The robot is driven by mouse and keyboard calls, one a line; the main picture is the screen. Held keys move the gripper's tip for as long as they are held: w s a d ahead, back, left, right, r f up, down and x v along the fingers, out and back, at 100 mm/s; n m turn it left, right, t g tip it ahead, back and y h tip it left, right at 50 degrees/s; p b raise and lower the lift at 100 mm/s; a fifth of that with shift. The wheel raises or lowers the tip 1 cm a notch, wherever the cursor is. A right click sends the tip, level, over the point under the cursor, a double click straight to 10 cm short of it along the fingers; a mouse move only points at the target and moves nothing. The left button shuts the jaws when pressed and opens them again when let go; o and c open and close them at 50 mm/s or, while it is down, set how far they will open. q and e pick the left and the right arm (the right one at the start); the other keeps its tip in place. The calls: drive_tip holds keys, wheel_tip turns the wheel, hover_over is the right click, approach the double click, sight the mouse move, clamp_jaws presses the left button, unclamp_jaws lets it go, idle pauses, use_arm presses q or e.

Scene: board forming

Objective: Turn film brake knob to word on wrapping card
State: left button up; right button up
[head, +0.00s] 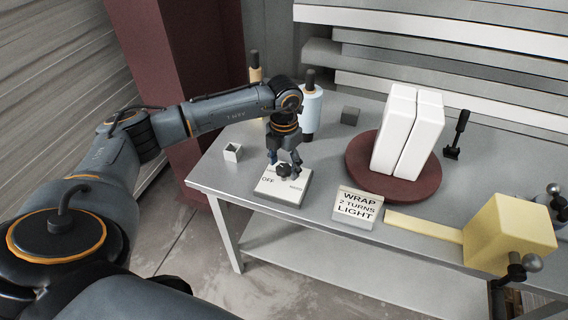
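The film brake knob (284,171) is small and black, on a pale plate (291,196) near the table's front left. The plate reads "OFF" on its left; its other marks are too small to read. The wrapping card (358,207) stands to the right of the plate and reads "WRAP 2 TURNS LIGHT". My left gripper (284,163) points down right over the knob, its fingers apart on either side of it. I cannot tell whether they touch it. The knob's pointing direction is partly hidden. My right gripper is not in view.
Two white boards (408,130) stand on a dark red turntable (362,165). A film roll (312,112) stands behind my gripper. A small open box (233,152) lies left of the plate, a grey cube (350,116) behind. A yellow block (508,233) is at right.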

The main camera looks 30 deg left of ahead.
sight(284, 167)
use_arm(q)
wheel_tip(284, 167, up, 12)
idle(0.6)
idle(0.4)
